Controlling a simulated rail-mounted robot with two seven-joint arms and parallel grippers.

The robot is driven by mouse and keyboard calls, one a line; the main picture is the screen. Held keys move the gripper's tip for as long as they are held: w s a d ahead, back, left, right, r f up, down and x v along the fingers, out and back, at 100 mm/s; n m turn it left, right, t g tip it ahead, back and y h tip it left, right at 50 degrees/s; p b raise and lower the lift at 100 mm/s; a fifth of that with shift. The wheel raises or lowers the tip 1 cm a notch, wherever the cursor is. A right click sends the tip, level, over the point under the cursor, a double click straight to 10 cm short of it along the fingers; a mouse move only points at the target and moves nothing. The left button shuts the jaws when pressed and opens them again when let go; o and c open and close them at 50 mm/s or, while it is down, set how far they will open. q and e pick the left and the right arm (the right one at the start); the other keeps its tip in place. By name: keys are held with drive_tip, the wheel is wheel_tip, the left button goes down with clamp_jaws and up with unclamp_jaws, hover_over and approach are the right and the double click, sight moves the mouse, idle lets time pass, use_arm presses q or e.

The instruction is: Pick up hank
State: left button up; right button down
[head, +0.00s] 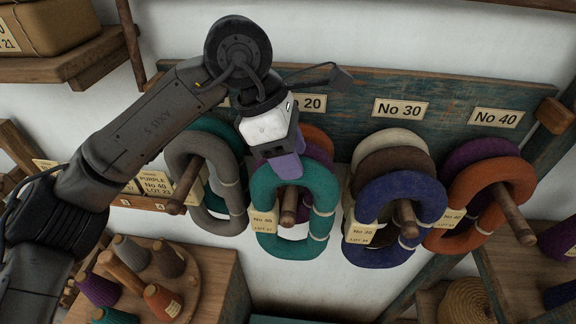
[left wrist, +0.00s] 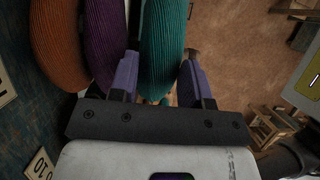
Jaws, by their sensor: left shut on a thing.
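My left gripper (head: 284,166) comes down from above onto the top of the front teal hank (head: 325,195). In the left wrist view the two purple fingers of my left gripper (left wrist: 160,84) lie on either side of the ribbed teal hank (left wrist: 163,45), shut on it. The teal hank hangs around a wooden peg (head: 289,205), with a paper tag reading No 40 at its lower left. A purple hank (left wrist: 104,40) and an orange hank (left wrist: 58,45) are behind it. My gripper hides the top of the teal ring. My right gripper is out of view.
A grey hank (head: 228,185) hangs to the left, and a blue hank (head: 428,200) and an orange hank (head: 462,190) to the right, on their own pegs. A blue-green board (head: 440,88) with number labels is behind. A bobbin stand (head: 205,275) is below left.

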use_arm(q)
wheel_tip(320, 180, up, 4)
drive_tip(key=shift+a+r+b, duration=0.1)
drive_tip(key=shift+r+b, duration=0.05)
drive_tip(key=shift+b, duration=0.4)
drive_tip(key=s+a+b, duration=0.1)
drive_tip(key=s+b, duration=0.6)
drive_tip(key=s, duration=1.2)
drive_tip(key=shift+s+a+r, duration=0.2)
drive_tip(key=shift+s+a, duration=0.1)
drive_tip(key=shift+a, duration=0.1)
